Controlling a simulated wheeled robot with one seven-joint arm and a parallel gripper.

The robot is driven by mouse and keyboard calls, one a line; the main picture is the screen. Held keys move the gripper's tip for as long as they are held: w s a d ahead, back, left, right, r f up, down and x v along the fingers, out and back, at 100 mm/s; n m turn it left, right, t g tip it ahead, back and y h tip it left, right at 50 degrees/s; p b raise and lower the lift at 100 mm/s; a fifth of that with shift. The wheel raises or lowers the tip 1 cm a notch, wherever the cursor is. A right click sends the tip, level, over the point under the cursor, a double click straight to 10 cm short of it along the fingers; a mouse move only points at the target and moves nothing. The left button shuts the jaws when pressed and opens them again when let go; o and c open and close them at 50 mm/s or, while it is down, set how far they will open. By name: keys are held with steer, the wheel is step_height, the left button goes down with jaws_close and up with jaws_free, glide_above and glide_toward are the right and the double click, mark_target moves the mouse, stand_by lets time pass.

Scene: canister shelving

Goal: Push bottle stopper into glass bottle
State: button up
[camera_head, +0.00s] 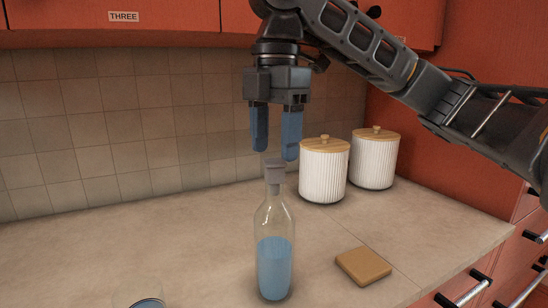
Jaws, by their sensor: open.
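A clear glass bottle (274,228) with blue liquid stands upright on the counter, in the lower middle of the head view. A grey stopper (274,171) sits upright at the mouth of the bottle; how deep it sits in the neck I cannot tell. My gripper (274,154) points down above the bottle, its two blue fingers apart and empty. The fingertips appear just above the stopper's top, one to each side. I cannot tell the exact gap in depth between the fingers and the stopper.
Two white ribbed canisters (323,173) with wooden lids stand at the back right. A small tan block (363,267) lies right of the bottle. A glass (139,300) is cut off at the bottom edge. Red cabinets hang above.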

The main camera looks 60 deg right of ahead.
mark_target(275, 161)
steer(key=shift+r, duration=1.75)
